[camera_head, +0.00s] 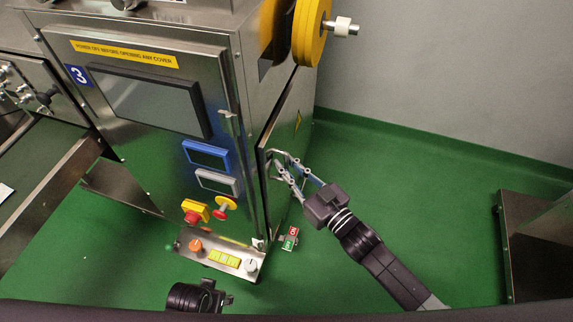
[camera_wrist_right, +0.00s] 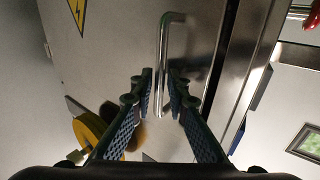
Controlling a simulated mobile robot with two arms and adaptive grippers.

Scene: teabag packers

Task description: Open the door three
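The machine marked 3 (camera_head: 78,75) stands left of centre in the head view. On its right side is a metal door (camera_head: 288,125), which also shows in the right wrist view (camera_wrist_right: 110,60) with a yellow warning triangle. A bent metal handle (camera_wrist_right: 163,45) is on this door. My right gripper (camera_head: 284,168) is at the handle. In the wrist view its fingertips (camera_wrist_right: 160,80) lie on either side of the handle bar, with a narrow gap visible. I cannot tell if the door is ajar. My left gripper (camera_head: 205,296) is partly visible at the bottom; its fingers are unclear.
A control box (camera_head: 222,255) and an emergency button (camera_head: 193,214) sit low on the machine front. A yellow wheel (camera_head: 310,30) sticks out above the door. A metal cabinet (camera_head: 535,240) stands at the right. Green floor (camera_head: 430,190) lies clear between it and the machine.

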